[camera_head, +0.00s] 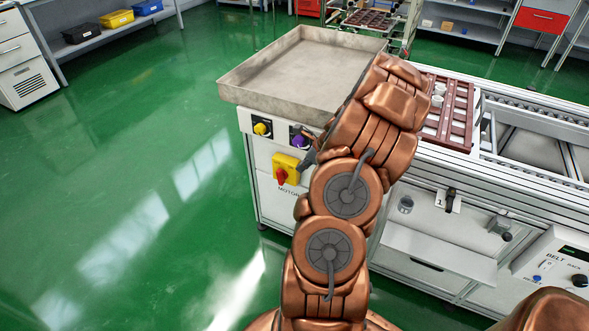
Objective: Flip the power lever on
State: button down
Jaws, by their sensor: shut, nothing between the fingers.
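A yellow switch box with a red handle (281,177) is on the front panel of the grey-white bench, above lettering that reads "MOTOR". A black lever on a small white plate (450,199) is on the bench front further right. I cannot tell from the lettering which one is the power lever. My gripper (307,161) shows only as a dark grey tip beside my copper arm, just right of the yellow box. It looks shut and empty. Most of it is hidden behind my arm, and I cannot tell whether it touches the panel.
A yellow knob (261,129) and a purple knob (299,141) sit above the switch box. An empty metal tray (240,90) tops the bench. A brown rack (459,112) and the conveyor lie to the right. A belt control box (549,262) is at lower right. Green floor is clear at left.

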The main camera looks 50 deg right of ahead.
jog(key=w+a+r+n+g+y, duration=0.1)
jog(key=w+a+r+n, duration=0.25)
jog(key=a, duration=0.35)
jog(key=w+a+r+n+y, duration=0.1)
jog(key=w+a+r+n, duration=0.1)
jog(key=a+r+n, duration=0.35)
jog(key=s+a+r+n+g, duration=0.25)
jog(key=s+a+n, duration=0.2)
jog(key=a, duration=0.75)
jog(key=s+a+r+n+g, duration=0.25)
jog(key=a+n, duration=0.35)
jog(key=a, duration=0.5)
jog(key=s+a+r+n+g+h, duration=0.1)
jog(key=s+a+r+n, duration=0.1)
jog(key=s+n, duration=0.5)
jog(key=s+a+r+n+g+h, duration=0.1)
jog(key=s+a+n, duration=0.4)
jog(key=s, duration=0.9)
jog(key=shift+r+n+g+h, duration=0.4)
jog(key=shift+r+n+h, duration=0.3)
jog(key=shift+r+n, duration=0.15)
jog(key=shift+s, duration=0.1)
